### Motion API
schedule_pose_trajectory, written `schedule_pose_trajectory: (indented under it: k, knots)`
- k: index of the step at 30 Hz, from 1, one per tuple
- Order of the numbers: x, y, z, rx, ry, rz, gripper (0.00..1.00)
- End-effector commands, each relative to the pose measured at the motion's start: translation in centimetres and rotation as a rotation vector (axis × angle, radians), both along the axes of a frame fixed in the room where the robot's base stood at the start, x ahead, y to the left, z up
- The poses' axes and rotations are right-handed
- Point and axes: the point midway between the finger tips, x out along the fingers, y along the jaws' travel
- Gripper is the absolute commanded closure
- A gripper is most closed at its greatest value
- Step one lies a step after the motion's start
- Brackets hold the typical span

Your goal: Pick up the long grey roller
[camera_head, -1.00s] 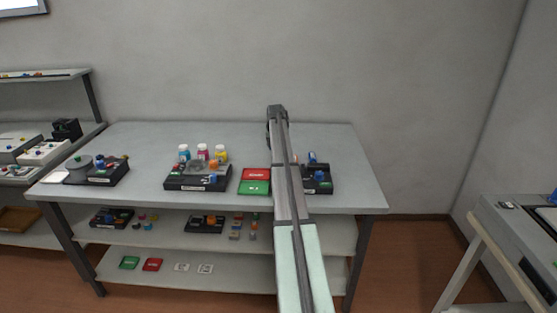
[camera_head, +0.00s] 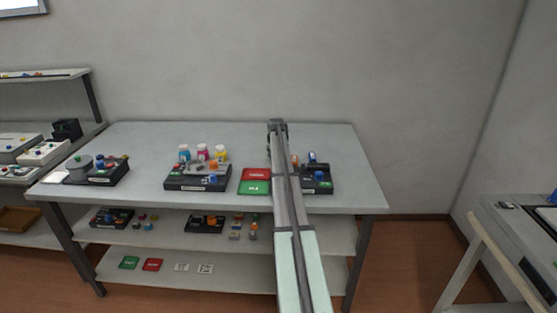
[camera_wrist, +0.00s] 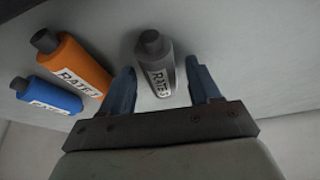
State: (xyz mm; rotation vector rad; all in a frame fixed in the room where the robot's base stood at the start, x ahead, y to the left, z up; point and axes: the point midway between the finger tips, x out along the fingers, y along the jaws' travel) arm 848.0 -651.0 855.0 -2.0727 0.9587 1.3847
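A grey cylinder (camera_wrist: 154,58) with a dark cap and a white label shows in the wrist view. My gripper (camera_wrist: 160,67) is open, with one blue finger on each side of the grey cylinder in the picture. A gap shows on both sides, so I see no contact. An orange cylinder (camera_wrist: 80,66) and a smaller blue cylinder (camera_wrist: 45,95) lie to its left, both labelled. In the head view my arm covers the left part of the black tray (camera_head: 322,188), and my gripper's fingers cannot be made out.
On the table (camera_head: 130,138) a red card (camera_head: 256,174) and a green card (camera_head: 254,188) lie left of my arm. The table's back right is clear.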

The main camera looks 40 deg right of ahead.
Motion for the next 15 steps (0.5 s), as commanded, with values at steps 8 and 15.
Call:
schedule_pose_trajectory:
  k: [8, 15]
  knots:
    - [-0.01, 0.01, 0.03, 0.0, 0.0, 0.0, 0.66]
    - [-0.01, 0.01, 0.03, 0.0, 0.0, 0.0, 0.89]
